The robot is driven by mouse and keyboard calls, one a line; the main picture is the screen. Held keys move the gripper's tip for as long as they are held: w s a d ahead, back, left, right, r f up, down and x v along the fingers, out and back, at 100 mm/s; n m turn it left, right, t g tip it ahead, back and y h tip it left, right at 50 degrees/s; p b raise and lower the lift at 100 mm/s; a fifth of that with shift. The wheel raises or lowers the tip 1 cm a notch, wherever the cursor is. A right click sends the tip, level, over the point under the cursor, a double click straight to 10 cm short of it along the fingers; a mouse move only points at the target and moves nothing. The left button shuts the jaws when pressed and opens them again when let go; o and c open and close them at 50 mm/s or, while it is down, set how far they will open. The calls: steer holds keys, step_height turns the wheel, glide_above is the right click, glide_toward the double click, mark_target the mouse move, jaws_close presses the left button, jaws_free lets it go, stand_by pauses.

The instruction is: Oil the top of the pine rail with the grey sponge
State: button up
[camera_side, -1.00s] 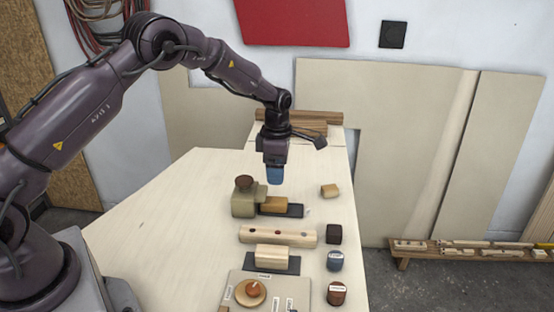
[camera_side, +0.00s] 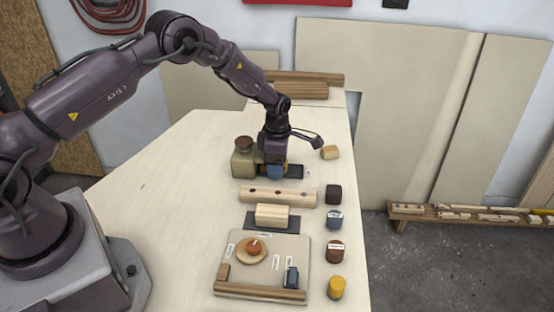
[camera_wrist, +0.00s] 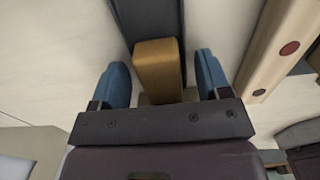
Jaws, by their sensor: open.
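My gripper (camera_side: 277,172) is open and low over an ochre block (camera_side: 289,167) on a dark strip (camera_side: 296,174). In the wrist view, the blue fingertips (camera_wrist: 162,80) stand either side of the ochre block (camera_wrist: 160,68), with a gap at each side. A pale wooden rail (camera_side: 262,196) with dark red plugs lies just in front of it; its end shows at right in the wrist view (camera_wrist: 270,50). I take it for the pine rail. No sponge that is clearly grey shows; a small blue-grey block (camera_side: 291,276) stands on the front board.
A grey-green box (camera_side: 241,166) with a brown top stands close left of my gripper. A pale block (camera_side: 271,214) sits on a dark mat. A dark cube (camera_side: 334,193) and several small jars (camera_side: 334,219) line the right edge. The table's left half is clear.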

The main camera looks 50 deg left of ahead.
mark_target(289, 170)
steer(key=c, duration=1)
steer(key=shift+w+d, duration=1.1)
steer(key=o, duration=1)
step_height(289, 170, up, 13)
steer(key=shift+r, duration=0.1)
